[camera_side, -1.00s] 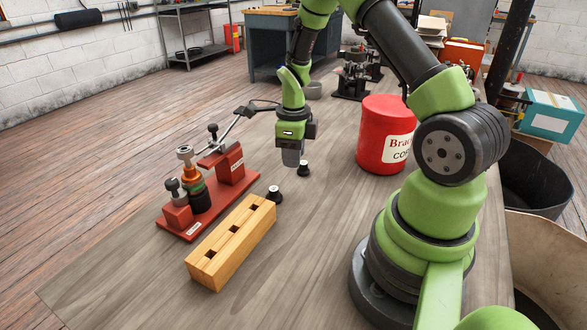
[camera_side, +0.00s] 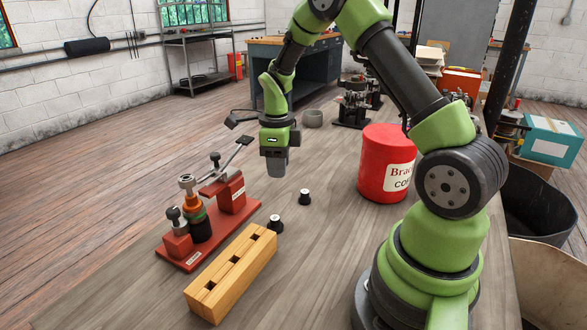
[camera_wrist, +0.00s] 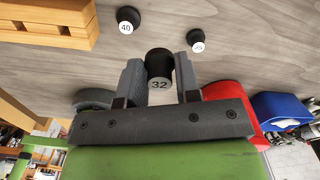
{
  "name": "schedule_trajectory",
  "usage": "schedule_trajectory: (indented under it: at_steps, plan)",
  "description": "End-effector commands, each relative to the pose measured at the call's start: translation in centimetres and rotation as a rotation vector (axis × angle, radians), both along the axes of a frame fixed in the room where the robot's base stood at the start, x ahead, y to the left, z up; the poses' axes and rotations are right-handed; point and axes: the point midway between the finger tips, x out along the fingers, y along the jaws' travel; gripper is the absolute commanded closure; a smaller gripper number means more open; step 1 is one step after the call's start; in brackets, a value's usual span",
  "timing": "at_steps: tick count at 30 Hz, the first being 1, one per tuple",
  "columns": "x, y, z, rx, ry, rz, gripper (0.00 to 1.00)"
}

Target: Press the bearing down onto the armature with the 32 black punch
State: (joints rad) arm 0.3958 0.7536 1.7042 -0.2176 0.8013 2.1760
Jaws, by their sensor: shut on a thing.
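My gripper (camera_wrist: 158,78) is shut on a black punch (camera_wrist: 158,60) marked 32 in the wrist view. In the side view, my gripper (camera_side: 275,165) hangs above the bench, right of the red fixture (camera_side: 185,258); the held punch cannot be made out there. The armature (camera_side: 195,212) stands upright in the fixture, with orange windings and a dark lower part. A silvery ring-like part (camera_side: 187,181), perhaps the bearing, is at its top. My gripper is clear of the armature.
Two black punches stand on the bench: one marked 40 (camera_wrist: 127,20) near the wooden block (camera_side: 232,272), another (camera_wrist: 197,41) with an unclear number. The block has square holes. The fixture's lever (camera_side: 232,158) rises behind it. A red can (camera_side: 385,165) stands right.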

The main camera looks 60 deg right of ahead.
Motion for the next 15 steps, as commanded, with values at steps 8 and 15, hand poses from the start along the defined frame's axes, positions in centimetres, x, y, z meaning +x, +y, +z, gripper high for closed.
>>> schedule_trajectory:
  at_steps: [8,15]
  plan:
    - [7.6,6.8,5.0,-0.012,0.001,0.249,0.98]
    - [10.2,12.9,8.9,-0.006,-0.005,0.378,0.98]
